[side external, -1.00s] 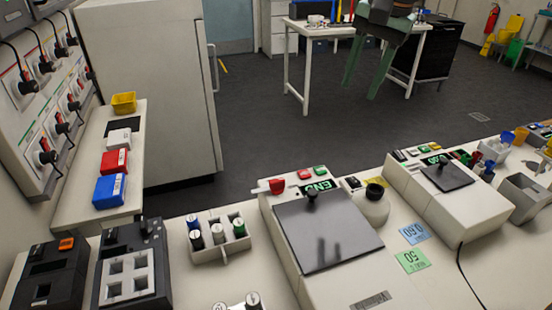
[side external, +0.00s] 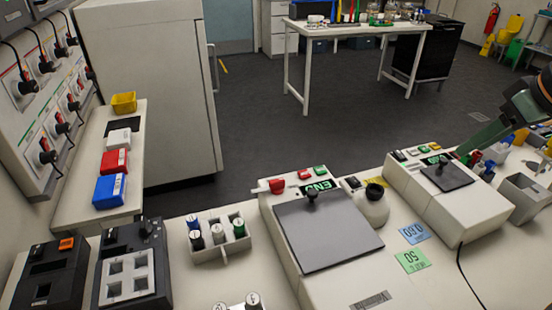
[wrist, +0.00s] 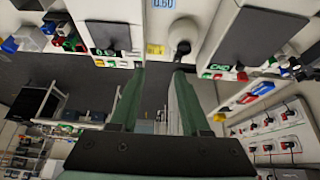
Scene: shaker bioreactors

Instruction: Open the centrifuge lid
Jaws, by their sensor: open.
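Two white machines with dark grey lids stand on the bench; I cannot tell from labels which is the centrifuge. The larger one's lid (side external: 325,230) lies closed, with a black knob (side external: 312,194) at its far edge and a green-lit display (side external: 320,185) behind. The smaller one's lid (side external: 447,178) at right is also down, with its own knob (side external: 439,167). In the wrist view the smaller machine's lid (wrist: 107,38) is left and the larger's (wrist: 254,36) right. My gripper (wrist: 158,75) is open and empty, its green fingers apart. In the side view it reaches in from the right, near the smaller machine.
A round vessel with a dark mouth (side external: 373,205) stands between the machines, near blue (side external: 414,233) and green (side external: 411,260) cards. A vial rack (side external: 220,240) stands left of the larger machine. Bottles and a grey bin (side external: 525,196) crowd the right end.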

